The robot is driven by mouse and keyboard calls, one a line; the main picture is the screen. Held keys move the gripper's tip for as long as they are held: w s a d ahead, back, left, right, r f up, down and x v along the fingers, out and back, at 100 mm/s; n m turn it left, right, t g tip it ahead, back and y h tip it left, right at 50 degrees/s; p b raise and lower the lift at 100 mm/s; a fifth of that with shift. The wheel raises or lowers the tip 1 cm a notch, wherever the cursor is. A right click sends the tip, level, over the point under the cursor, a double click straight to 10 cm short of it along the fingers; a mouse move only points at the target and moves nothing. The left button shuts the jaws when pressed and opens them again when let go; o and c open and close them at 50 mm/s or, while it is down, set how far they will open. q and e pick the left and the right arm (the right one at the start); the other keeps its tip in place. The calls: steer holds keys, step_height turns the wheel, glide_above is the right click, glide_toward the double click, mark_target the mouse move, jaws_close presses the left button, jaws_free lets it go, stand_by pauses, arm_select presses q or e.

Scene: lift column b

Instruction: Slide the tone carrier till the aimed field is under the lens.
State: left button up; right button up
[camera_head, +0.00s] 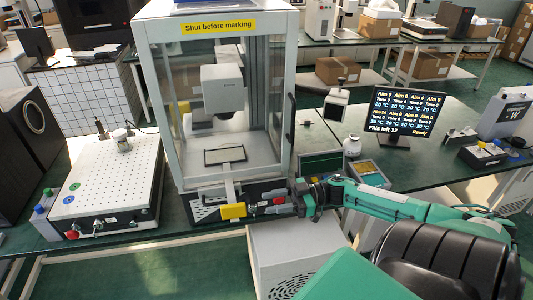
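The tone carrier appears to be the flat dark-framed plate (225,156) inside the glass-walled cabinet (170,120). A pale bar runs from it out through the front to a yellow block (232,211). The lens seems to be in the grey head (222,92) above the plate. Which field lies under it is too small to tell. My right gripper (268,208) reaches in from the right at the cabinet's front base, just right of the yellow block. Whether its fingers touch anything is unclear, as is their opening. My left gripper is not in view.
A yellow sign (218,27) reads "Shut before marking". A white perforated box (110,185) stands left of the cabinet. A small jar (352,145) stands at right.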

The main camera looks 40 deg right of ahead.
mark_target(228, 218)
steer(key=p+x, duration=0.3)
steer(key=x, duration=0.9)
steer(key=shift+w+a+r+p, duration=0.1)
steer(key=shift+w+a+p, duration=0.05)
steer(key=shift+w+p, duration=0.15)
steer(key=shift+w+a, duration=0.15)
steer(key=shift+a, duration=0.2)
jaws_close()
